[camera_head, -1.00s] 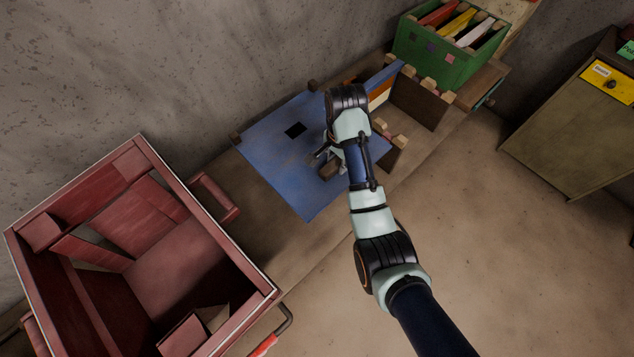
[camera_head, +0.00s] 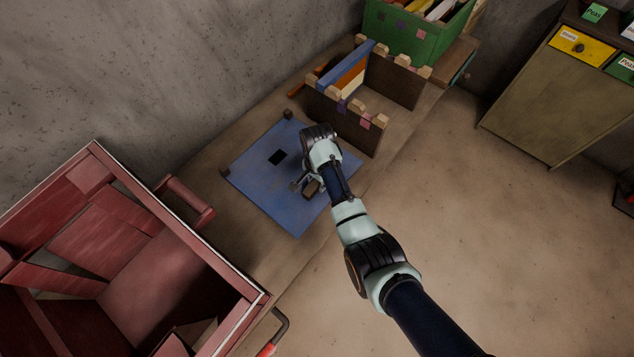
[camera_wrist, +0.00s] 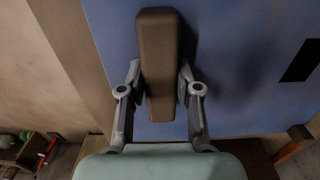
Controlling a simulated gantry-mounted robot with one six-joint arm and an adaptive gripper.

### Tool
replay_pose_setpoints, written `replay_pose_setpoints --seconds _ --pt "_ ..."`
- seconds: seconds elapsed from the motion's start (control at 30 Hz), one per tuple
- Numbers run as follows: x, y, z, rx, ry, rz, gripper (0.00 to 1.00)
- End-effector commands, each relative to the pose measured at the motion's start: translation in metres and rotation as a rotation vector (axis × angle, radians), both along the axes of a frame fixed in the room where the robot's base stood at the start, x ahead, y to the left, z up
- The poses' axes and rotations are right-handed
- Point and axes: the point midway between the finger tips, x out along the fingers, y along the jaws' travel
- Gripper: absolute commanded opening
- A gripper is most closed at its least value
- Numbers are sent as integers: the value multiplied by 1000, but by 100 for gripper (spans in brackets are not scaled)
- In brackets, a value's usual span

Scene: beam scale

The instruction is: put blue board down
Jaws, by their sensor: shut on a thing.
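The blue board (camera_head: 265,190) is a flat square panel with a small dark rectangular opening and a brown block handle (camera_wrist: 158,60) on top. In the head view it lies roughly level over the bench, left of the wooden rack. My gripper (camera_head: 308,187) is over the board's right half. In the wrist view my gripper (camera_wrist: 160,95) has a finger on each side of the handle and is shut on it. Whether the board's underside touches the bench cannot be told; my arm covers part of its right side.
A wooden rack (camera_head: 345,115) holding upright boards stands right behind the blue board. A green crate (camera_head: 405,40) is beyond it. A large red crate (camera_head: 150,260) stands at left. A drawer cabinet (camera_head: 550,95) is at right. The bench (camera_head: 235,240) is bare between board and red crate.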

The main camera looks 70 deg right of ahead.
Motion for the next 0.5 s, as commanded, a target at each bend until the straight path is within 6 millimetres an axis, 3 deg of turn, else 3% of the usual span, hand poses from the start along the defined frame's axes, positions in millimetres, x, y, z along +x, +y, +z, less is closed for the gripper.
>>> replay_pose_setpoints --seconds 0.2,0.23,0.37,0.5 --pt "1 -1 -2 -4 -4 0 0" --pt "0 0 -3 -1 -1 0 34" --pt "0 0 -3 -2 -2 0 56" --pt "0 0 -3 -2 -2 0 58"
